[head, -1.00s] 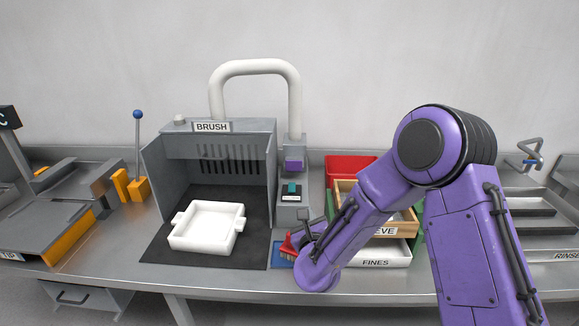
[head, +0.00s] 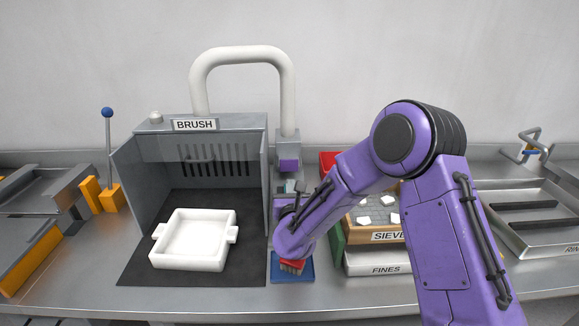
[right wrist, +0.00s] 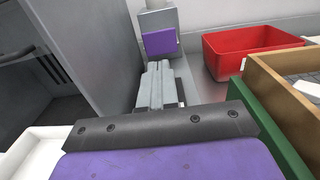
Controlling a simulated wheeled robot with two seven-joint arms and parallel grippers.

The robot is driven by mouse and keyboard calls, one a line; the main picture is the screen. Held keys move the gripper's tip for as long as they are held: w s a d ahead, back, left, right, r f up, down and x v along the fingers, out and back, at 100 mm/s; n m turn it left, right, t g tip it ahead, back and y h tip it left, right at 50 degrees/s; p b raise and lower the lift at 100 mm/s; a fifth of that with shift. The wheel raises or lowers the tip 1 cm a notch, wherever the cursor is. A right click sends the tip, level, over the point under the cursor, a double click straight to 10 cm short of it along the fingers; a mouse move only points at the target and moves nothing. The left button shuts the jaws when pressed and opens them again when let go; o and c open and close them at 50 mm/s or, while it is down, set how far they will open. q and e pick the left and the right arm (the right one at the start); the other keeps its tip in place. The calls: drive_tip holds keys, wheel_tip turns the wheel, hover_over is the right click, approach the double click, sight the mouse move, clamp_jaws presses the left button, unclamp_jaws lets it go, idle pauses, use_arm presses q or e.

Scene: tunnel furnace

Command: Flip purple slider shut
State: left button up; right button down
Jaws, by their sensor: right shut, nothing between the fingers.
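The purple slider (head: 289,165) is a small block on the grey post at the foot of the white pipe, right of the BRUSH booth. It also shows in the right wrist view (right wrist: 160,41), straight beyond my fingers. My right gripper (right wrist: 158,85) is shut and empty, pointing at the post below the slider, and looks apart from it. My left gripper is not in view.
A red brush (head: 292,266) lies on a blue mat below my right wrist. A red bin (right wrist: 245,50) and the wooden SIEVE box (head: 385,237) are close on the right.

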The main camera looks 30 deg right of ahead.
sight(291, 166)
drive_tip(key=p+x, duration=0.3)
drive_tip(key=x, duration=0.6)
drive_tip(key=shift+w+d+r+p, duration=0.15)
drive_tip(key=shift+w+d+p, duration=0.05)
drive_tip(key=shift+d+p, duration=0.1)
drive_tip(key=shift+s, duration=0.1)
drive_tip(key=w+b, duration=0.1)
drive_tip(key=b, duration=0.1)
drive_tip(key=w+d+f+b, duration=0.1)
drive_tip(key=b, duration=0.1)
drive_tip(key=shift+w+d+b, duration=0.1)
drive_tip(key=shift+d+b, duration=0.05)
drive_tip(key=shift+b, duration=0.2)
drive_tip(key=b+x, duration=0.2)
drive_tip(key=x, duration=0.1)
drive_tip(key=shift+w+d+r, duration=0.15)
drive_tip(key=shift+w+r, duration=0.05)
drive_tip(key=shift+r, duration=0.55)
